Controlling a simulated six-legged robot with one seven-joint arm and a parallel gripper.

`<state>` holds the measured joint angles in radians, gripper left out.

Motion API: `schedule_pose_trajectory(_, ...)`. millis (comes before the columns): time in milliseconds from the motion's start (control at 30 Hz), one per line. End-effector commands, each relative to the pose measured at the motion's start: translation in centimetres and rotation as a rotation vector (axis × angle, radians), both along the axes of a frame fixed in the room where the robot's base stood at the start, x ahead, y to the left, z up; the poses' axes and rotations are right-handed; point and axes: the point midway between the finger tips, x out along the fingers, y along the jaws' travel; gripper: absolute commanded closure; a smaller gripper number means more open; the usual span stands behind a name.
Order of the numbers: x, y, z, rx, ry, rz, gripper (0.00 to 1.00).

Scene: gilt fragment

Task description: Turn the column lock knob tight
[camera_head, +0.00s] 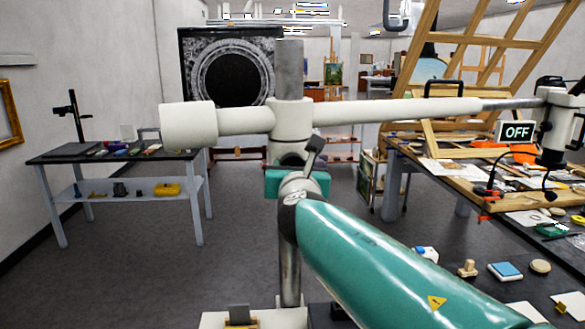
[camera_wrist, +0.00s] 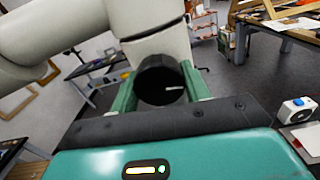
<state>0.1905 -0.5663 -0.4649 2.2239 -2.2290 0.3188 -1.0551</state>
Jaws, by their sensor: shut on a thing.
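The column lock knob (camera_wrist: 160,72) is black and round, with a pale mark on its face pointing right in the wrist view. It sits on the white collar (camera_head: 292,122) of the steel column (camera_head: 290,75). My gripper (camera_wrist: 161,86) is shut on the knob, with one green finger on each side of it. In the head view my gripper (camera_head: 297,181) is just below the collar, and my arm and wrist hide most of the knob. The white horizontal boom (camera_head: 390,111) crosses the column at the collar.
A microscope head (camera_head: 558,125) with an OFF label hangs at the boom's right end, over a cluttered wooden table (camera_head: 470,183). A dark side table (camera_head: 110,152) with small items stands at left. Open floor lies at left.

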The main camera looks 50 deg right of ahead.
Motion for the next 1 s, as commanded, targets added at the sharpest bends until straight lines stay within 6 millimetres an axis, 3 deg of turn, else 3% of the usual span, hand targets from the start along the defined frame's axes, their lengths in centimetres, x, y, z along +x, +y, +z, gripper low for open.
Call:
schedule_pose_trajectory(300,0.0,0.0,0.1,0.030,-0.037,-0.001,0.76)
schedule_pose_trajectory(333,0.0,0.0,0.1,0.030,-0.037,-0.001,0.49)
schedule_pose_trajectory(433,0.0,0.0,0.1,0.030,-0.037,-0.001,0.32)
schedule_pose_trajectory(767,-0.1,0.1,0.1,0.030,-0.035,-0.001,0.32)
schedule_pose_trajectory(1000,-1.9,1.9,0.1,0.028,-0.038,-0.003,0.32)
